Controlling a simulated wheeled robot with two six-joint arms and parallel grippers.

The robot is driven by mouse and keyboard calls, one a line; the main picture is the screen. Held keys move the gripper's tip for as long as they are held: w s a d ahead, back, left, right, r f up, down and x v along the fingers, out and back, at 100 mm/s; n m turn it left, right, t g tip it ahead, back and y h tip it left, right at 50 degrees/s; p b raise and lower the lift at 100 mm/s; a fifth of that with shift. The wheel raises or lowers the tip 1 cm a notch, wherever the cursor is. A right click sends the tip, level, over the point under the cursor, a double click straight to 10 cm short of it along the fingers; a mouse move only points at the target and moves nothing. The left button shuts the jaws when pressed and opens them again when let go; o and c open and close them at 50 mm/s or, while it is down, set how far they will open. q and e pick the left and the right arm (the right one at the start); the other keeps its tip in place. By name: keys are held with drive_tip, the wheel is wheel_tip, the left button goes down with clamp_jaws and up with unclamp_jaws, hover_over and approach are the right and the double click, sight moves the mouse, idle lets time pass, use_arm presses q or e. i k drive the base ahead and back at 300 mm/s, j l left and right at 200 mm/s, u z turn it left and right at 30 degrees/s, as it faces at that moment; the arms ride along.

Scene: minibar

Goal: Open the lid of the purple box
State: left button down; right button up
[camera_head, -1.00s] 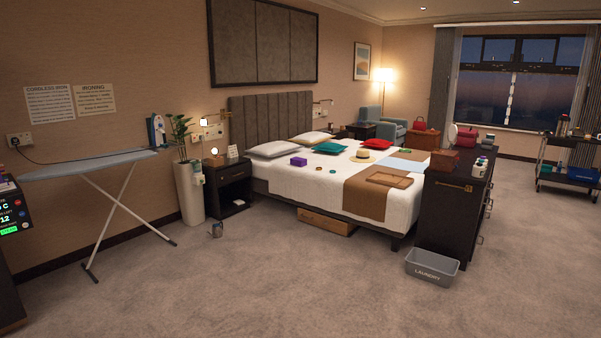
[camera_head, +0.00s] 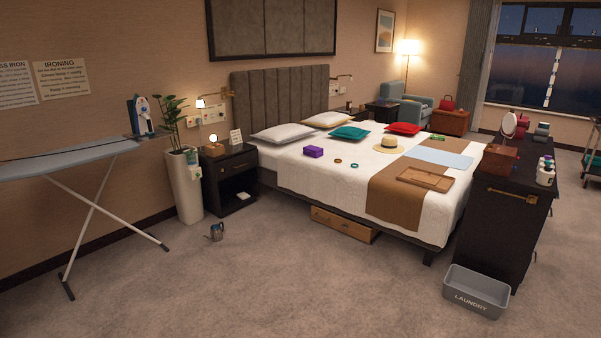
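The purple box (camera_head: 314,152) is a small block on the white bed (camera_head: 293,178), on the side towards me. It lies in front of the pillows, left of two small round items. At this distance I cannot make out its lid edge clearly, but the box looks shut. Neither of my grippers shows in the view.
Open carpet (camera_head: 270,290) lies between me and the bed. A nightstand (camera_head: 230,180), a potted plant (camera_head: 186,190) and a small watering can (camera_head: 216,231) stand left of the bed. A dark dresser (camera_head: 497,225) and grey laundry bin (camera_head: 475,291) stand right. An ironing board (camera_head: 65,161) is at left.

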sight(309, 148)
drive_tip(key=i, duration=2.5)
